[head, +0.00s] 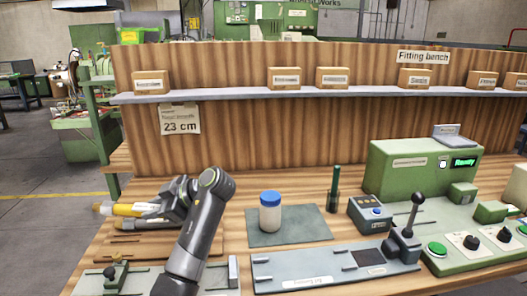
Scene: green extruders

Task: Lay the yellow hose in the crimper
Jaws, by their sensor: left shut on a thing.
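The yellow hose (128,210) shows at the left of the bench as a short yellow length with a pale tip pointing left. My left gripper (150,211) is shut on it. The gripper hides the hose's right part. The hose appears held above a wooden rack or tray (130,247); the gap is hard to judge. The green machine with a lit "Ready" display (400,172) at the right looks like the crimper. It stands far to the right of the hose. My right gripper is not in view.
A white bottle with a blue lid (270,216) stands on a grey-green mat (310,225). A shelf (230,95) with boxes runs behind.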

